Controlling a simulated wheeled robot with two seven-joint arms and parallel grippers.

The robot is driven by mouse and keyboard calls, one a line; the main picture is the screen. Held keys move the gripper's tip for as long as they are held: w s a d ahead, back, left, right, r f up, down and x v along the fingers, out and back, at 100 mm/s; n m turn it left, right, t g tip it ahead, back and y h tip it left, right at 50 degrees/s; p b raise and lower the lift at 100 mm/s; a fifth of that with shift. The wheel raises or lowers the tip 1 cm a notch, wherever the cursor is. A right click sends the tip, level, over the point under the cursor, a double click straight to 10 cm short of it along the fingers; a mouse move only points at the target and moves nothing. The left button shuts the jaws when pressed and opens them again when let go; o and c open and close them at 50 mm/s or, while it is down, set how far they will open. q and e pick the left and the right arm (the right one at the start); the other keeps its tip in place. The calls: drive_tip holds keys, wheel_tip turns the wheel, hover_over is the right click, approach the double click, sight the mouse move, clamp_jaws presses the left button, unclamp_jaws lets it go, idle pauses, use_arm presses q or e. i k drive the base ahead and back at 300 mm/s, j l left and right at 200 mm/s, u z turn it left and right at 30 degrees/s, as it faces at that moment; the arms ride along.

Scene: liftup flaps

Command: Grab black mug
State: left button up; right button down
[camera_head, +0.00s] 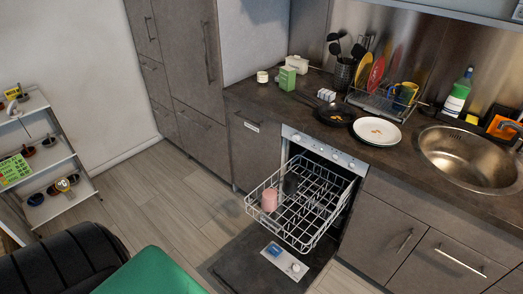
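A dark, black-looking mug (291,185) stands in the pulled-out wire rack (313,237) of the open dishwasher, towards the rack's back left. Rack wires partly cross it, and its handle cannot be made out. A pink mug (269,201) stands in the same rack, nearer its left front corner. Neither of my grippers is in view.
The open dishwasher door (232,268) lies low under the rack. The counter above holds a pan (336,114), a white plate (377,132), a dish rack and a sink (465,160). Shelves (42,158) stand left. A green surface (150,274) fills the lower front. Floor left of the dishwasher is clear.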

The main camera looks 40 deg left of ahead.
sight(291, 181)
drive_tip(key=u, duration=1.05)
